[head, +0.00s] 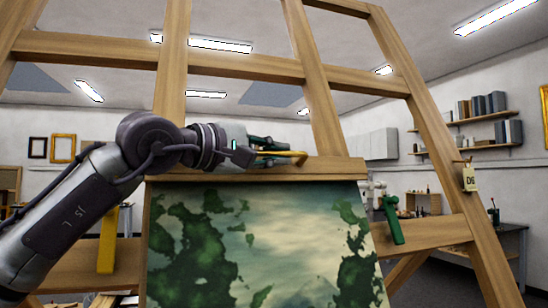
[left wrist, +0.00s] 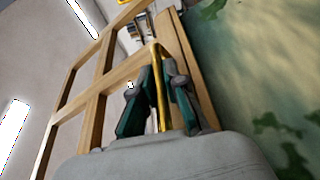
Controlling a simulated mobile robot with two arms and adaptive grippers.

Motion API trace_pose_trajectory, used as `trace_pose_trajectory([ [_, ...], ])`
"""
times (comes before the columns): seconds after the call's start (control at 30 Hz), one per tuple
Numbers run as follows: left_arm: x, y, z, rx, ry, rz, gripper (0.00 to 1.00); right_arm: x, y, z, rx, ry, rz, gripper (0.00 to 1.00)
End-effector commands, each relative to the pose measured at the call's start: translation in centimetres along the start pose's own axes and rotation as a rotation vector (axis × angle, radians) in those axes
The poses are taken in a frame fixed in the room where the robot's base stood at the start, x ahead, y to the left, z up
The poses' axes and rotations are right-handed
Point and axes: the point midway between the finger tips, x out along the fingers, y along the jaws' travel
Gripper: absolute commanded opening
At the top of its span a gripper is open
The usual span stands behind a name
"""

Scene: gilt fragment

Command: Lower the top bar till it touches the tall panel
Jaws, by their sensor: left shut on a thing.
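The tall panel (head: 262,245), painted with dark green foliage and a pale sky, stands upright on a wooden easel. The wooden top bar (head: 335,168) lies level along the panel's upper edge. A thin dark line shows between them, and I cannot tell whether they touch. My left gripper (head: 278,152) is in front of the bar, shut on a yellow handle (head: 299,155). In the left wrist view the teal fingers (left wrist: 160,95) close on both sides of the yellow handle (left wrist: 155,55), with the panel (left wrist: 255,60) to the right. My right gripper is not in view.
The easel's wooden frame (head: 400,82) rises behind and around the panel. A yellow lever (head: 107,240) is at the left and a green lever (head: 392,220) at the right. A small tag (head: 469,178) hangs on the right post. Shelves (head: 485,145) and a desk stand farther back.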

Motion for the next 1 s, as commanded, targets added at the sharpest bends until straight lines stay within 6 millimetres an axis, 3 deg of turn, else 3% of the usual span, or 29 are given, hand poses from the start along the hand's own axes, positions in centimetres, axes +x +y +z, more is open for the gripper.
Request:
trace_pose_trajectory([
  [0.17,0.1,-0.2,0.0,-0.001,0.000,-0.007,0.00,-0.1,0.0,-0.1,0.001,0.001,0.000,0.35],
  [0.2,0.1,-0.2,0.0,-0.001,0.000,-0.007,0.19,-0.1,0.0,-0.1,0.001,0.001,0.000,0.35],
  [0.33,0.1,-0.1,0.0,-0.001,0.000,-0.006,0.37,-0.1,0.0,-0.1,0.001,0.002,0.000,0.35],
  [0.7,-0.5,0.0,-0.1,-0.001,0.000,-0.003,0.37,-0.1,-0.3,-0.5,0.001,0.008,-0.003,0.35],
  [1.0,-6.2,0.0,-0.2,0.001,0.002,-0.002,0.37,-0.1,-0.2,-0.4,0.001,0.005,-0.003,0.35],
])
